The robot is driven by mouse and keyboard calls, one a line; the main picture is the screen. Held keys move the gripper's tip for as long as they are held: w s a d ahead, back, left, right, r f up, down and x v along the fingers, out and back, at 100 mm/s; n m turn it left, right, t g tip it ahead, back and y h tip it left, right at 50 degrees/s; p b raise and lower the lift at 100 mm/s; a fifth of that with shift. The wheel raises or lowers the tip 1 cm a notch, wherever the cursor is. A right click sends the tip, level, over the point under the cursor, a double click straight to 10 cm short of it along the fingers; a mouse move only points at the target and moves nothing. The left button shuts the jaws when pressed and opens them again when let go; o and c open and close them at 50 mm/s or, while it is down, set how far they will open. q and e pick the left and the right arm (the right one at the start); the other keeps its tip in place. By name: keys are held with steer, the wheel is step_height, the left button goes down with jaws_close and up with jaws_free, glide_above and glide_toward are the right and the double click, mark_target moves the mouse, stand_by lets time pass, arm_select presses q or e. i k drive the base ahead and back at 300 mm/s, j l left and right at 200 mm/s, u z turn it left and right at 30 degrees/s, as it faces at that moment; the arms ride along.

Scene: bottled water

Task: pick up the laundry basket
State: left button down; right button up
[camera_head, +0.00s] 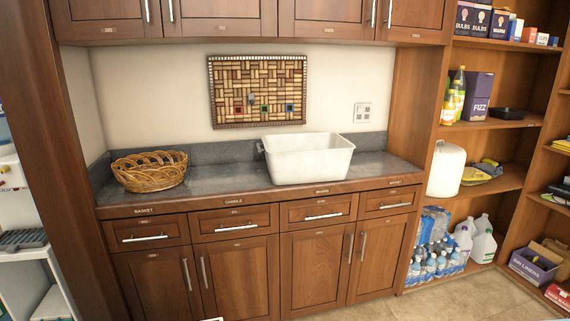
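Two basket-like things stand on the dark grey countertop (225,181). A white rectangular open tub (312,164) stands right of the middle, upright, with its front near the counter's front edge. A small grey part shows at its left rim. A low woven wicker basket (150,176) with an openwork rim sits at the left end of the counter. It is not clear from the picture which of them is the laundry basket. Neither of my grippers shows in the view, and nothing is seen touching the tub or the wicker basket.
Wooden drawers and doors with metal handles (323,217) fill the counter's front. Upper cabinets (220,17) hang above. Open shelves with boxes, water bottles (435,265) and jugs (483,244) stand at right. The counter is clear between basket and tub.

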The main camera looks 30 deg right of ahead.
mark_target(309, 158)
steer(key=i+l+z, duration=0.35)
steer(key=i+l, duration=0.15)
steer(key=l, duration=0.5)
steer(key=i+l+z, duration=0.35)
steer(key=i+l, duration=0.25)
steer(key=l, duration=0.3)
steer(key=i+l+z, duration=0.35)
steer(key=i+l, duration=0.3)
